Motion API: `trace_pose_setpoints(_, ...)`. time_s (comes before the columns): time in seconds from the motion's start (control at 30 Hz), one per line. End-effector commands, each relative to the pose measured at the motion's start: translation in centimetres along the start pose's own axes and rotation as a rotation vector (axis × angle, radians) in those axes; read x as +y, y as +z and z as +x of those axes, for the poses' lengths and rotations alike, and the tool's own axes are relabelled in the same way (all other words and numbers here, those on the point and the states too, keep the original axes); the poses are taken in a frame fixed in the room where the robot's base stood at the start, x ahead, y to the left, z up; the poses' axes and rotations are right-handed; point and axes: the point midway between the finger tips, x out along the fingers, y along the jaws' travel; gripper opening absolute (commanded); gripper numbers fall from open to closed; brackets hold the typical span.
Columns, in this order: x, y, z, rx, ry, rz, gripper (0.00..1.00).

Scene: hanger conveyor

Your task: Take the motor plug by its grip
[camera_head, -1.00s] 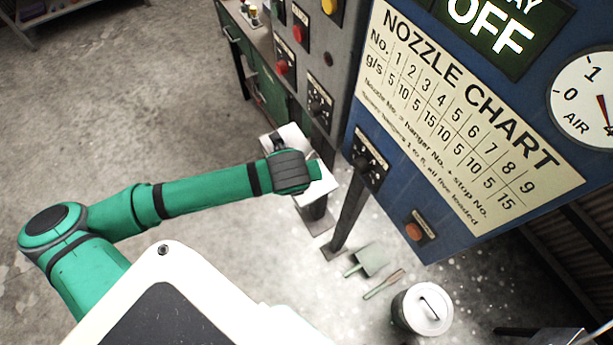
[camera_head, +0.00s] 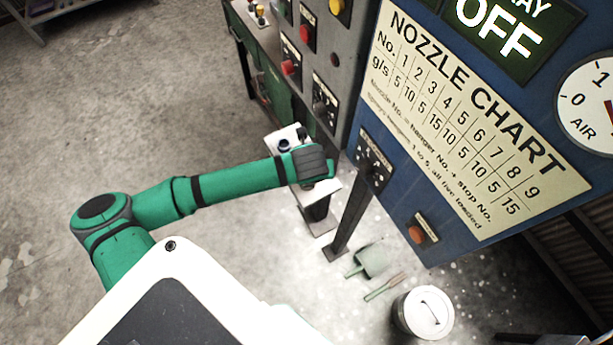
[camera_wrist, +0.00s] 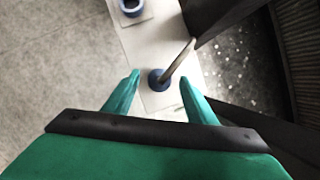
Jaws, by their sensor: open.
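A round blue piece (camera_wrist: 158,84) with a grey cable or rod rising from it to the upper right looks like the motor plug. It stands on a pale plate (camera_wrist: 152,48) in the wrist view. My gripper (camera_wrist: 160,76) is open, with one green finger on each side of the blue piece and gaps visible on both sides. Whether the fingers are level with its grip cannot be told. In the head view my wrist hides the plug and the fingers. A blue ring-shaped socket (camera_wrist: 130,8) sits farther up the plate.
In the head view the white-topped stand (camera_head: 327,192) is under my wrist, close to a dark post (camera_head: 350,215) and the blue nozzle-chart panel (camera_head: 400,120). A grey control cabinet (camera_head: 325,70) is behind. A dustpan (camera_head: 370,260) and white bucket (camera_head: 424,312) are on the floor.

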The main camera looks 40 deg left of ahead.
Motion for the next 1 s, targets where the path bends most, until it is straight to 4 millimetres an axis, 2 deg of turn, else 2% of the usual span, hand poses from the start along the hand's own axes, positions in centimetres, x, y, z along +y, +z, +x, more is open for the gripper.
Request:
trace_pose_setpoints(0.1, 0.1, -0.1, 1.7, 0.002, 0.0, -0.002, 0.51)
trace_pose_setpoints(0.2, 0.1, -0.1, 2.5, 0.001, 0.0, -0.001, 0.51)
trace_pose_setpoints(0.47, 0.1, -0.1, 2.8, 0.0, 0.0, 0.0, 0.51)
trace_pose_setpoints(0.5, 0.1, -0.1, 2.8, 0.0, -0.001, 0.0, 0.46)
trace_pose_setpoints(0.67, 0.1, -0.1, 2.8, 0.0, 0.0, 0.0, 0.09)
trace_pose_setpoints(1.0, 0.1, 0.0, 2.6, -0.001, 0.0, 0.0, 0.09)
